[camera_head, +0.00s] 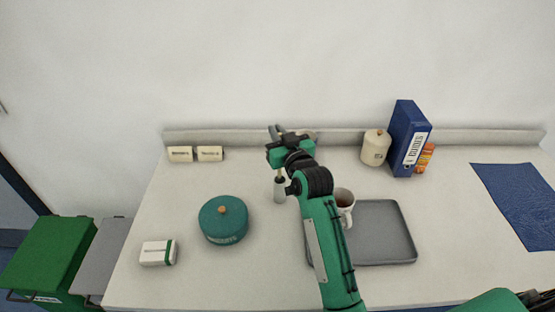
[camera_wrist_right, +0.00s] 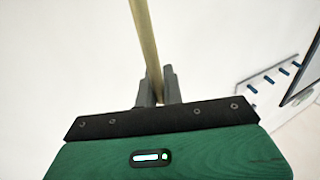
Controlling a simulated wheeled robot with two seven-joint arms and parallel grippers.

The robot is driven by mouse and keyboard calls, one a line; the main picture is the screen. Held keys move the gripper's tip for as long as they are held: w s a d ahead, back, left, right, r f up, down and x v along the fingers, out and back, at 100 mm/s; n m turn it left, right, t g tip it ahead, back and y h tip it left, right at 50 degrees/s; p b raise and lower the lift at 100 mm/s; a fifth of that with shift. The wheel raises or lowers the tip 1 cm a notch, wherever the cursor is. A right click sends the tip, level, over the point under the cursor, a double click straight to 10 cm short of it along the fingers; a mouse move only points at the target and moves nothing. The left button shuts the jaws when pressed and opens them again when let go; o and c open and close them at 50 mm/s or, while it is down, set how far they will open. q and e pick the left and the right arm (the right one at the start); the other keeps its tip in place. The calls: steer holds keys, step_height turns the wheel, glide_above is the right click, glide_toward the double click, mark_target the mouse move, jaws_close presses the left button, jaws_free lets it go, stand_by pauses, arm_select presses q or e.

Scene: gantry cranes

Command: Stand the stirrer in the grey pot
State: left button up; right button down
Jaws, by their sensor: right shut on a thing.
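My right gripper (camera_head: 276,132) is shut on the stirrer, a thin pale wooden stick. In the right wrist view the stirrer (camera_wrist_right: 146,45) runs up from between the two dark fingers (camera_wrist_right: 157,90). In the head view the stirrer's lower part (camera_head: 279,173) shows below my green hand, close over a small grey pot (camera_head: 279,192). I cannot tell whether its tip is inside the pot's mouth or just above it. The pot stands upright on the table, partly beside my right arm. My left gripper is not in view.
A grey tray (camera_head: 385,245) and a mug (camera_head: 345,199) are right of the pot, partly behind my arm. A teal round tin (camera_head: 223,224) stands to the left. A cream jar (camera_head: 374,149) and blue binder (camera_head: 405,140) stand at the back. The white table (camera_head: 180,200) has free room at left.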

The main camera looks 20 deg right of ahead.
step_height(320, 180, down, 10)
steer(key=p, duration=0.1)
steer(key=shift+r, duration=0.25)
steer(key=shift+f, duration=0.1)
steer(key=c, duration=1.5)
jaws_free()
steer(key=shift+c, duration=0.2)
steer(key=s+d+b, duration=0.1)
steer(key=s+b, duration=0.1)
steer(key=s, duration=1)
steer(key=shift+d+b, duration=0.2)
steer(key=shift+b, duration=0.15)
steer(key=shift+f, duration=0.1)
